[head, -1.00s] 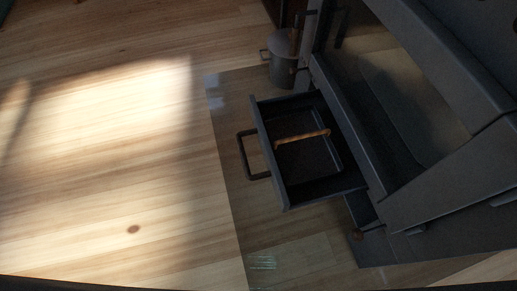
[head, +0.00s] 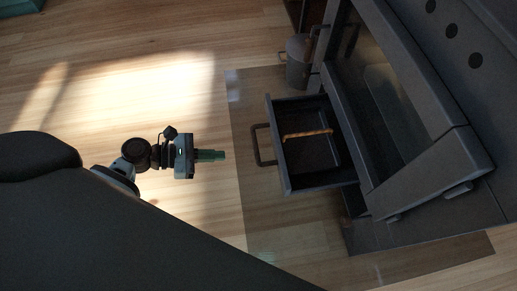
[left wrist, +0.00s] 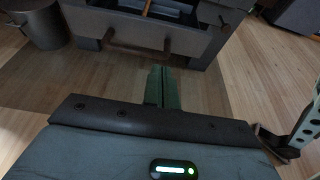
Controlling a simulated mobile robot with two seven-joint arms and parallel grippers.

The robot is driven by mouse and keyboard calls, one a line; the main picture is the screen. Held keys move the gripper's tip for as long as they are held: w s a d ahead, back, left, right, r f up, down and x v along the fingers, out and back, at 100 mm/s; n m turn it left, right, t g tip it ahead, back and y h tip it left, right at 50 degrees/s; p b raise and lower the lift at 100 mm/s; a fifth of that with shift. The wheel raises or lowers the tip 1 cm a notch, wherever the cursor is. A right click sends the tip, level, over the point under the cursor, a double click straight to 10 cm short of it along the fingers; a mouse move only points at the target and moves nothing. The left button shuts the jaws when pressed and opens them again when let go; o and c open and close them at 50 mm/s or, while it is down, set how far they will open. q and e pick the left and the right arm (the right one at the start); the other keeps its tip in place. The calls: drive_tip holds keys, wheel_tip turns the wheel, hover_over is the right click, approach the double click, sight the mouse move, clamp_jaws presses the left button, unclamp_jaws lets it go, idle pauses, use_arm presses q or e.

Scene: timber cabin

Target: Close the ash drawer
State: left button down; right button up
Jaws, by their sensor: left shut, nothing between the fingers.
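The ash drawer (head: 288,180) is pulled out from the dark stove (head: 350,135), with its loop handle (head: 262,146) facing left. A thin brown bar lies across the inside of the drawer. My left gripper (head: 218,155) is shut and empty, to the left of the handle and apart from it, pointing at the drawer. In the left wrist view the shut fingers (left wrist: 161,88) point toward the drawer front (left wrist: 195,45), with the handle (left wrist: 137,47) ahead and slightly left of them. My right gripper is not in view.
A dark lidded bucket (head: 297,68) stands behind the drawer, beside the stove. A glossy floor plate (head: 265,220) lies under the drawer and stove front. The wooden floor (head: 110,90) to the left is clear.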

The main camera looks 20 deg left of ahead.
use_arm(q)
drive_tip(key=b, duration=0.5)
approach(277, 150)
drive_tip(key=x, duration=0.2)
drive_tip(key=f+x, duration=0.1)
drive_tip(key=x, duration=0.2)
drive_tip(key=shift+w, duration=0.15)
drive_tip(key=shift+w+d, duration=0.3)
drive_tip(key=shift+d, duration=0.25)
drive_tip(key=shift+w+d+r, duration=0.1)
